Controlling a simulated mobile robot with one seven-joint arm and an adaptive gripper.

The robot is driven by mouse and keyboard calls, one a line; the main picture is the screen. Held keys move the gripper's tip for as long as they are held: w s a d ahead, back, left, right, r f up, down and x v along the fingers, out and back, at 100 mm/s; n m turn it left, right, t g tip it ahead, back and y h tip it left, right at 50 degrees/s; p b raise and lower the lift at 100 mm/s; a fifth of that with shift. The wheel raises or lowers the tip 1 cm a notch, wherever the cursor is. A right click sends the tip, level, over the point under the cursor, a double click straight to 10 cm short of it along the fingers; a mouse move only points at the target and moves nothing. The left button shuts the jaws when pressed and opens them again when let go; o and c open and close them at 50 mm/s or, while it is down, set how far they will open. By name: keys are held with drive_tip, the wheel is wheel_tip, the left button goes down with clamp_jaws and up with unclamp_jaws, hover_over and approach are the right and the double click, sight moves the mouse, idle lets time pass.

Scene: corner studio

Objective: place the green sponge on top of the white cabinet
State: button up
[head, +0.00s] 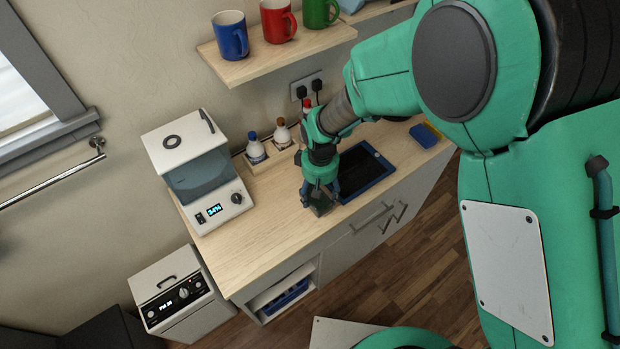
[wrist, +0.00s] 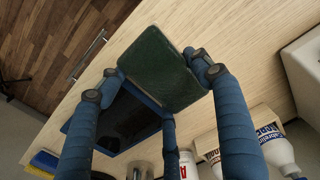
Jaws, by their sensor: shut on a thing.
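The dark green sponge (wrist: 160,70) is a flat rectangular pad held between the blue fingers of my gripper (wrist: 154,80) in the wrist view. In the head view my gripper (head: 319,188) points down over the wooden worktop, with the sponge (head: 321,206) under its fingers, partly hidden. The sponge is close to the worktop; I cannot tell whether it touches. A pale cabinet (head: 340,250) with drawer handles and an open lower shelf stands under this worktop (head: 265,235). It is the likeliest white cabinet, its bare front top area lying left of the sponge.
A white machine (head: 195,170) with a display stands on the worktop's left part. A dark tablet (head: 365,170) lies right of my gripper, a blue and yellow sponge (head: 424,135) beyond. Bottles (head: 256,150) stand behind. A mug shelf (head: 285,55) hangs above. A white appliance (head: 175,290) stands lower left.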

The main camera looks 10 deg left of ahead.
drive_tip(key=w+a, duration=0.1)
drive_tip(key=w, duration=0.1)
drive_tip(key=w+a, duration=0.2)
drive_tip(key=w, duration=0.1)
drive_tip(key=w+a+f+b, duration=0.1)
drive_tip(key=w, duration=0.2)
drive_tip(key=shift+w+a, duration=0.15)
drive_tip(key=shift+r, duration=0.1)
drive_tip(key=shift+f+b, duration=0.45)
drive_tip(key=shift+f, duration=1.3)
drive_tip(key=shift+f, duration=0.15)
drive_tip(key=o, duration=1.2)
wheel_tip(320, 180, up, 12)
drive_tip(key=shift+r+p, duration=0.15)
drive_tip(key=shift+p, duration=0.95)
